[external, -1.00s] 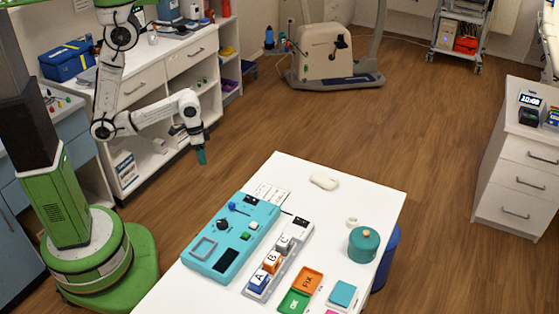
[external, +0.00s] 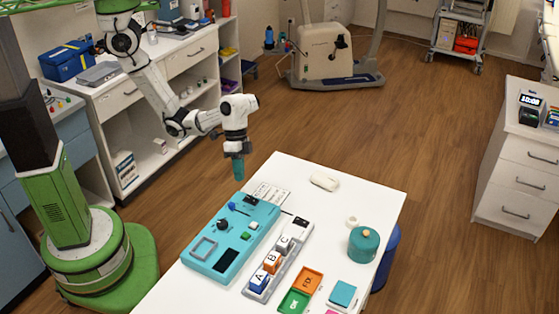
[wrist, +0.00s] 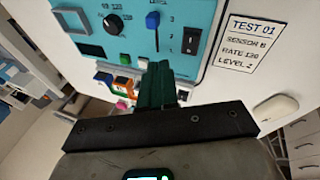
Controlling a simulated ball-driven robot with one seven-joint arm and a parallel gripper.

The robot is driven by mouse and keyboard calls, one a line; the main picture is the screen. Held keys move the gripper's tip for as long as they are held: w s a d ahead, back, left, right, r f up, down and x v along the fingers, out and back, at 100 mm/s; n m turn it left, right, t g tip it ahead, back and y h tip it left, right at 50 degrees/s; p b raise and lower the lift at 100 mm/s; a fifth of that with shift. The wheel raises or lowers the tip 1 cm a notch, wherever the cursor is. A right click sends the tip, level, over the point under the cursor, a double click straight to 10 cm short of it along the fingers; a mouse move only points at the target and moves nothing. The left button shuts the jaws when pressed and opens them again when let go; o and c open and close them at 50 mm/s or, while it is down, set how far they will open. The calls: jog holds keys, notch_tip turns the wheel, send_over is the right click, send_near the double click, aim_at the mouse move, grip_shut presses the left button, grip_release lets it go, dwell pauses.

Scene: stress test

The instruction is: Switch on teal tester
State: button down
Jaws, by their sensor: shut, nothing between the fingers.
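The teal tester (external: 238,240) lies on the white table. It carries a black knob (external: 222,224), a blue slider (external: 234,207), a black switch (external: 250,199) at its far end, a green button (external: 246,236), a white button and a dark screen (external: 226,258). In the wrist view the tester (wrist: 140,42) shows the knob (wrist: 113,24), the blue slider (wrist: 152,20) and the black switch (wrist: 191,40). My gripper (external: 239,174) has teal fingers, shut and empty, pointing down above and just beyond the tester's far end. The fingers (wrist: 157,85) overlap the tester's lower edge in the wrist view.
A TEST 01 card (wrist: 250,45) lies beside the tester. A rack with A, B, C blocks (external: 272,262), green and orange trays (external: 308,282), a lidded teal pot (external: 364,244) and a white mouse (external: 324,181) share the table. The space around my gripper is clear.

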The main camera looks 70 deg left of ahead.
aim_at(248, 198)
jog(key=w+d+r+m+y+b, duration=0.2)
jog(key=w+r+y, duration=0.2)
jog(key=r+y, duration=0.1)
jog(key=shift+r+g+y, duration=0.25)
jog(key=shift+g+y, duration=0.05)
jog(key=shift+y, duration=0.1)
jog(key=shift+s+d, duration=0.1)
dwell(0.4)
jog(key=f, duration=0.4)
jog(key=s+a+f+p, duration=0.1)
jog(key=f, duration=0.4)
jog(key=f+p, duration=0.1)
jog(key=f, duration=0.4)
jog(key=shift+s+a, duration=0.15)
